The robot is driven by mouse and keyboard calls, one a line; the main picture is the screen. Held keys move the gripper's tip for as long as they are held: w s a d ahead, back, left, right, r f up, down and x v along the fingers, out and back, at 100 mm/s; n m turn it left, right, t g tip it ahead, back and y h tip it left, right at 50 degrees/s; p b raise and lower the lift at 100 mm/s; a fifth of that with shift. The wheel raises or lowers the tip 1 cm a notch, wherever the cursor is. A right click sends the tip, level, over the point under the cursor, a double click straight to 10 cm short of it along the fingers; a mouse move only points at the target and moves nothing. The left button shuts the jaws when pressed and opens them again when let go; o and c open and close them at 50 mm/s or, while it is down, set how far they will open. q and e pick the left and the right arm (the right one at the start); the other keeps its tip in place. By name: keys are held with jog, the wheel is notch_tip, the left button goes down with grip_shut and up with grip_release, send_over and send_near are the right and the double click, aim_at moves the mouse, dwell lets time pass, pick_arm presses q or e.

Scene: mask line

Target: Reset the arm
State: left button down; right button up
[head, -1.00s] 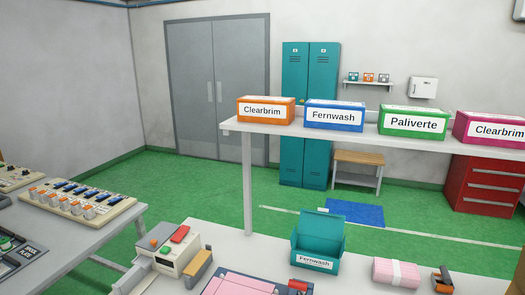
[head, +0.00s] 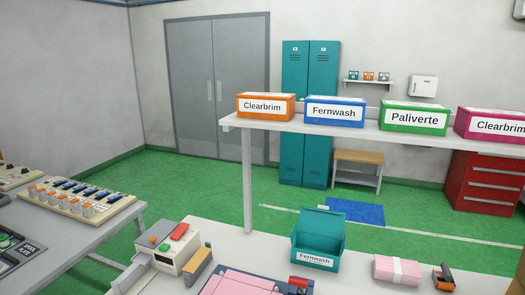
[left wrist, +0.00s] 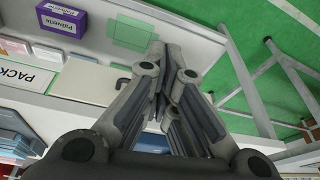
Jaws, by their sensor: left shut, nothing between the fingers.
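My left gripper (left wrist: 165,65) shows in the left wrist view with its fingers together and nothing between them. In the head view neither gripper can be seen. My right gripper is in no view.
An open teal Fernwash box (head: 318,240), a pink bundle (head: 397,269) and a small machine with buttons (head: 174,246) stand on the near table. A shelf (head: 300,120) above holds several labelled boxes. A purple Paliverte box (left wrist: 62,22) shows in the left wrist view.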

pick_arm(q)
jog(key=s+a+f+g+b, duration=0.15)
jog(key=s+f, duration=0.35)
jog(key=f, duration=1.1)
jog(key=s+f+b, duration=0.3)
jog(key=s+f, duration=0.3)
jog(key=f, duration=1)
jog(key=s+a+f+b, duration=0.1)
jog(key=s+f, duration=0.5)
jog(key=s, duration=0.3)
jog(key=shift+a+f, duration=0.4)
jog(key=shift+g, duration=0.25)
